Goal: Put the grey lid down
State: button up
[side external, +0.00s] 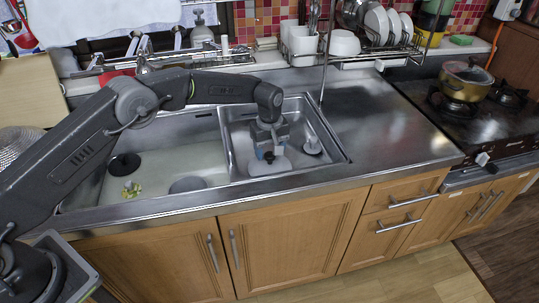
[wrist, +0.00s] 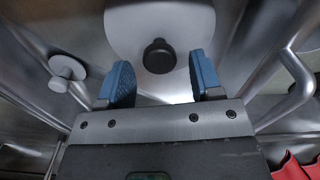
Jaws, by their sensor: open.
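The grey lid (side external: 264,168) lies in the right sink basin, below my gripper. In the wrist view the lid (wrist: 125,28) is a flat light-grey disc with a round black knob (wrist: 158,56). My gripper (side external: 268,154) points down into the basin. In the wrist view its two blue fingers (wrist: 160,64) are spread apart on either side of the knob, with a gap on both sides. Nothing is held. The side view is too small to show whether the lid lies fully flat.
A small grey drain piece (side external: 312,146) stands right of the lid, close to the basin wall. The left basin (side external: 165,165) holds a dark disc and a small greenish item. The steel counter (side external: 372,130) is clear. A pot (side external: 466,82) stands on the stove.

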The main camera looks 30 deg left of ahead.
notch_tip(320, 180, up, 10)
notch_tip(320, 180, up, 10)
jog(key=m+t, duration=0.1)
jog(key=m, duration=0.1)
send_over(269, 154)
jog(key=s+a, duration=0.3)
jog(key=s, duration=0.2)
jog(key=s+a+r+m+t, duration=0.2)
jog(key=s+a+r+m, duration=0.2)
jog(key=s+r, duration=0.65)
jog(key=s+a+f+m+t, duration=0.1)
jog(key=s+f+m, duration=0.1)
jog(key=s, duration=0.9)
jog(key=s+a+f+m+t, duration=0.1)
jog(key=s+a+f+m, duration=0.1)
jog(key=s, duration=1)
jog(key=shift+a+f+m+t, duration=0.15)
jog(key=shift+f+m+t, duration=0.2)
jog(key=shift+f, duration=0.25)
